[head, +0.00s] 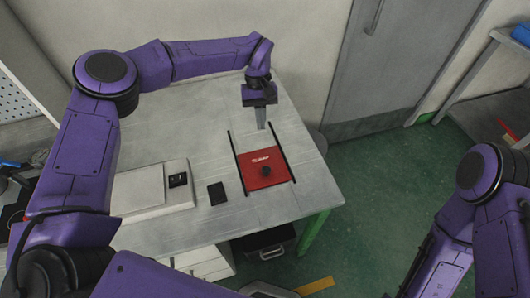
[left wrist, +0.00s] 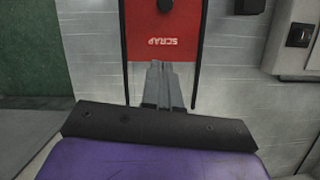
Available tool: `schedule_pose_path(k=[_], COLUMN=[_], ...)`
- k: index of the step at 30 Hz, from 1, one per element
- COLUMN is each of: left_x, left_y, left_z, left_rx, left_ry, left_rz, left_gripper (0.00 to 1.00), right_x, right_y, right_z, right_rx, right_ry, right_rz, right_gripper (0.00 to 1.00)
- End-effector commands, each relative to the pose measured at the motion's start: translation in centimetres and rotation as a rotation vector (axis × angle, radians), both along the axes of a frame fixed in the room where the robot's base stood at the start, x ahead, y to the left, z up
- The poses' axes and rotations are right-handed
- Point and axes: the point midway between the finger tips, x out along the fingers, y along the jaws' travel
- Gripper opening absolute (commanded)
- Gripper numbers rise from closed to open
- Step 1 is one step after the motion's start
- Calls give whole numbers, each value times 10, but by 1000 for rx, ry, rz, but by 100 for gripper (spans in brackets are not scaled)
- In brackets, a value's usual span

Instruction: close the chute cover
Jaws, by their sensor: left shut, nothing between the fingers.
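The chute cover is a red plate (head: 254,180) marked SCRAP, with a round black knob (head: 265,170), lying flat on the table between two black rails. It covers the near part of the rails; the space between them behind it looks grey, and I see no open hole there. My left gripper (head: 261,127) points down over that space, just behind the plate's far edge. In the left wrist view its shut, empty fingers (left wrist: 157,66) end close to the red plate (left wrist: 140,30); I cannot tell whether they touch it. My right gripper is out of view.
A small black flat object (head: 217,193) and a white device (head: 130,191) are left of the rails. A black bin (head: 267,243) is under the table. A grey door (head: 385,60) is behind, green floor at right.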

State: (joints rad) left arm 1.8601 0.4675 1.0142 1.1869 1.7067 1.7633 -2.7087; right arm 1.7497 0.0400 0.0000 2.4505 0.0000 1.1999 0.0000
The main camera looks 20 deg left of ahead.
Motion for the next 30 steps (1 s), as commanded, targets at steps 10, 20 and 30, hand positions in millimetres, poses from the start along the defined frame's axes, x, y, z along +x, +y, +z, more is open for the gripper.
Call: schedule_pose_path(k=[10, 20, 30], left_x=[-22, -56, -58], left_y=[-12, -29, -30], left_z=[-68, -81, -84], left_rx=[1, -1, 0], left_ry=[5, 1, 0], left_rz=[-5, -4, -4], left_gripper=[0, 0, 0], right_x=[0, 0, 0], right_y=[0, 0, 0], right_z=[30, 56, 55], right_rx=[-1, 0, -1], right_ry=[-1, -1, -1], right_rz=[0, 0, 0], right_gripper=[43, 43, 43])
